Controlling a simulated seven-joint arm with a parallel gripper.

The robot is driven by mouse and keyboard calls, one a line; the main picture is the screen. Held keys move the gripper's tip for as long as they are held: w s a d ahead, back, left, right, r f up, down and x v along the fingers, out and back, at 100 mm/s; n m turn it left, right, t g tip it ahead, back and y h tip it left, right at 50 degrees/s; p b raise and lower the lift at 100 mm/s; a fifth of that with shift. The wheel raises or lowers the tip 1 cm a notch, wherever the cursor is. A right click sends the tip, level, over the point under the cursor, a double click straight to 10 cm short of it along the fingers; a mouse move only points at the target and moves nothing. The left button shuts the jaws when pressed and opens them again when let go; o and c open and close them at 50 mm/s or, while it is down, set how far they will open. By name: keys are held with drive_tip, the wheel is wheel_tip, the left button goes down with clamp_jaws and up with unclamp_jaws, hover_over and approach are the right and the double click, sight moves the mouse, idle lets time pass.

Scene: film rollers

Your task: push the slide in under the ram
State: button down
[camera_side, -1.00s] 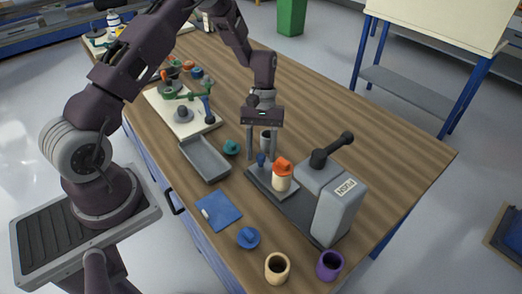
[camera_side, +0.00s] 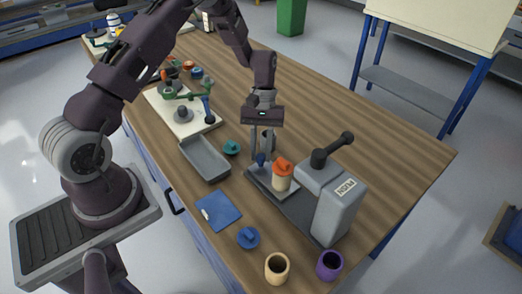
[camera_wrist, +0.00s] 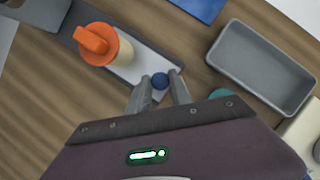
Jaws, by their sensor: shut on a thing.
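The slide (camera_wrist: 131,63) is a light grey plate lying on the dark press base (camera_side: 297,209). It carries a cream roller with an orange cap (camera_side: 282,175), which also shows in the wrist view (camera_wrist: 103,45). A blue knob (camera_wrist: 159,80) stands at the slide's near end. My gripper (camera_side: 263,158) is shut on the blue knob, with a finger on each side; the fingertips show in the wrist view (camera_wrist: 158,90). The grey press (camera_side: 338,208) with its dark lever stands at the base's other end. The roller stands outside the press head. The ram's underside is hidden.
A grey tray (camera_side: 205,160) and a teal knobbed piece (camera_side: 231,147) lie left of the base. A blue cloth or mat (camera_side: 218,210), a blue lid (camera_side: 248,238), a cream cup (camera_side: 277,268) and a purple cup (camera_side: 329,265) are at the front. The table's right side is clear.

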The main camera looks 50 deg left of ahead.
sight(287, 173)
idle(0.6)
drive_tip(key=d, duration=1)
drive_tip(key=shift+d, duration=0.3)
drive_tip(key=c, duration=1.3)
unclamp_jaws()
drive_tip(key=shift+d, duration=0.1)
drive_tip(key=shift+c, duration=0.2)
drive_tip(key=shift+o, duration=0.8)
